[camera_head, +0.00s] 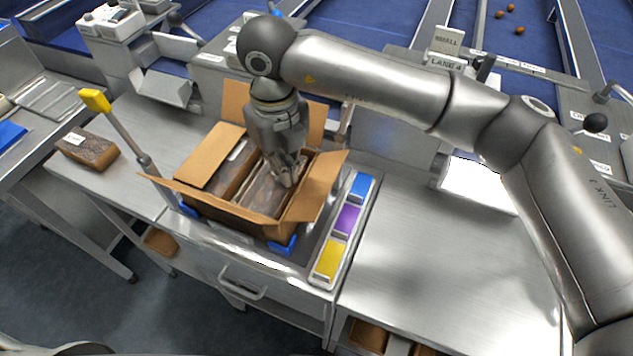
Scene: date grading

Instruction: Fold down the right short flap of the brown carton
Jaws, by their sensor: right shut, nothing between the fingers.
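The brown carton (240,223) stands open on the metal bench, with dark packs (263,195) inside. Its right short flap (313,187) stands up and leans outward to the right. The left flap (209,155) shows as a tan panel at the carton's left side; I cannot tell its exact angle. The back flap (316,122) stands up behind my right gripper, and the front flap (215,207) tilts outward. My right gripper (289,180) is shut and empty, pointing down over the carton's opening, just left of the right flap. My left gripper is out of view.
A strip with blue, purple and yellow blocks (347,219) lies right of the carton. A yellow-tipped post (128,135) rises at its left. Blue corner stops (283,246) sit at its base. A dark pack (87,149) lies at far left. The bench on the right (440,260) is clear.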

